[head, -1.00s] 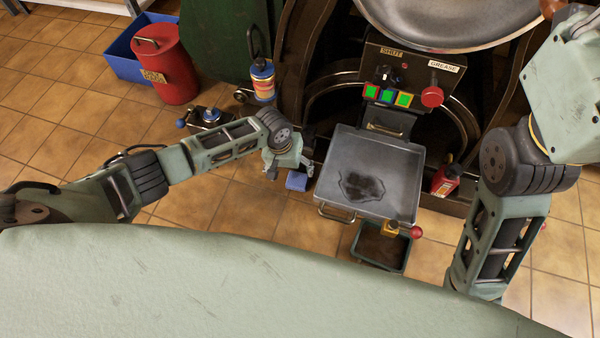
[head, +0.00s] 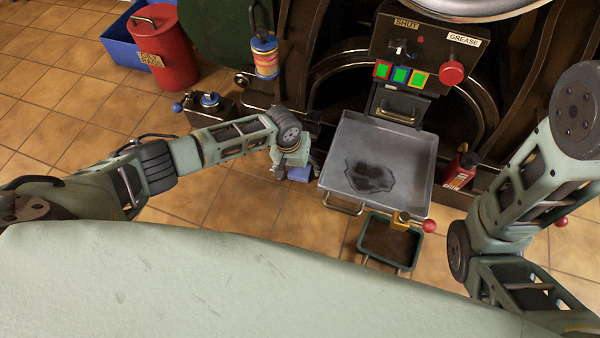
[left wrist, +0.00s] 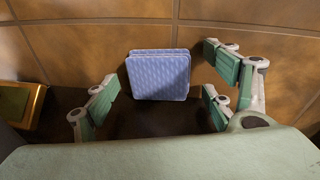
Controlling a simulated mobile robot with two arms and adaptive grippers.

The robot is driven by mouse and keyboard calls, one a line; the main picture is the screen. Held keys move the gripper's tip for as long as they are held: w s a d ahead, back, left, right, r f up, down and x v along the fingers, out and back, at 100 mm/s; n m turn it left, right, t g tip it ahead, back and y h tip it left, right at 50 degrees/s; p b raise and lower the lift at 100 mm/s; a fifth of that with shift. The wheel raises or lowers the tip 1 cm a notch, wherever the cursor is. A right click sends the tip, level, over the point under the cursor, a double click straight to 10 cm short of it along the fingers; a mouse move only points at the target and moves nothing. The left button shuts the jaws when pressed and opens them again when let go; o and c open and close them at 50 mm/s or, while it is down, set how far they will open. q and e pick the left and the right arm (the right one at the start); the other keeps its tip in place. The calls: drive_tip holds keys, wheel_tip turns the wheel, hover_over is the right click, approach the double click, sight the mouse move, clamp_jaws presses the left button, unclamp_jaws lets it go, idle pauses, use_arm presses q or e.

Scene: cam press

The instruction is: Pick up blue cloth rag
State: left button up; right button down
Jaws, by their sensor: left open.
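The blue cloth rag (left wrist: 158,76) shows in the left wrist view as a folded, quilted square pad, with a dark surface below it in the picture. My left gripper (left wrist: 158,98) is open, with its green-padded fingers to either side of the rag and visible gaps between. In the head view the left gripper (head: 291,168) points down just left of the grey tray, and a bit of the blue rag (head: 300,174) shows beneath it. The gripper hides most of the rag there. My right arm is at the right, and its gripper is out of view.
The grey tray (head: 418,165) with a dark stain stands close right of the left gripper. A green bin (head: 370,256) sits below it. A red bottle (head: 461,167) stands at its right. A red can (head: 170,60) and blue crate (head: 112,40) stand at the upper left.

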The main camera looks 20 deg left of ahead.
use_arm(q)
drive_tip(key=shift+c, duration=0.2)
drive_tip(key=c, duration=1.1)
drive_tip(key=shift+r, duration=0.15)
